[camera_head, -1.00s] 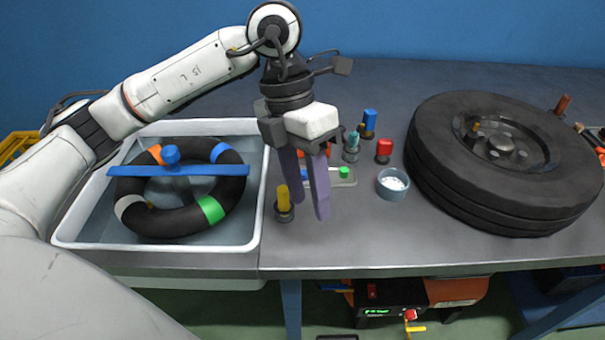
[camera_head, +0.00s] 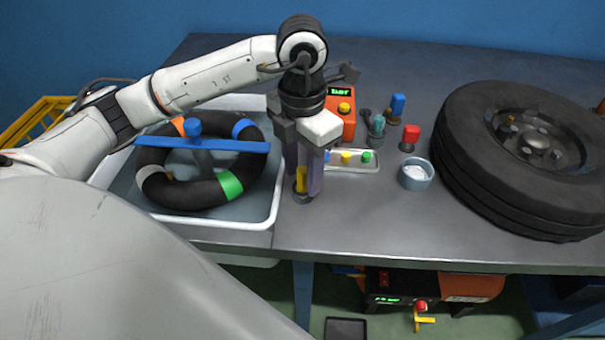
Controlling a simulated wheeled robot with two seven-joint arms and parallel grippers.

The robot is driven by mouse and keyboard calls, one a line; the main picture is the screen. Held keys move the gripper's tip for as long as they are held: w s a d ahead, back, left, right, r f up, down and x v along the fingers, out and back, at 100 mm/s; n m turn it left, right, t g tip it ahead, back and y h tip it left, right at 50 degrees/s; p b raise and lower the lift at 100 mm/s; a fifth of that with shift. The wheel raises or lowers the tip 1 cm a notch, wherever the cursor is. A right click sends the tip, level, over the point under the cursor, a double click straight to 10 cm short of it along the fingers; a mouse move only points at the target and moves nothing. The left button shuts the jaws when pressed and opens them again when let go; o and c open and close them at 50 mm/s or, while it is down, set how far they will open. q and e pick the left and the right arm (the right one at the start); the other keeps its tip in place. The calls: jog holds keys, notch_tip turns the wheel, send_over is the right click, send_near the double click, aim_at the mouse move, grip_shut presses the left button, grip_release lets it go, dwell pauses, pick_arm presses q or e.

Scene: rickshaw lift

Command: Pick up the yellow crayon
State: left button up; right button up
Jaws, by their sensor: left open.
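The yellow crayon (camera_head: 301,180) stands upright in a small dark round holder (camera_head: 301,197) on the grey table, near the front edge and just right of the basin. My left gripper (camera_head: 304,190) points straight down over it with two purple fingers. The fingers are apart, and the crayon shows between them. Part of the crayon is hidden by the fingers, and I cannot tell whether either finger touches it. My right gripper is not in view.
The white basin (camera_head: 278,200) holding a black inner tube (camera_head: 165,180) is at left. A tray (camera_head: 352,167), small bowl (camera_head: 416,174), orange meter (camera_head: 340,115) and large tire (camera_head: 500,190) are nearby.

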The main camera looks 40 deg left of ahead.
pick_arm(q)
jog(key=shift+f, duration=0.25)
grip_shut()
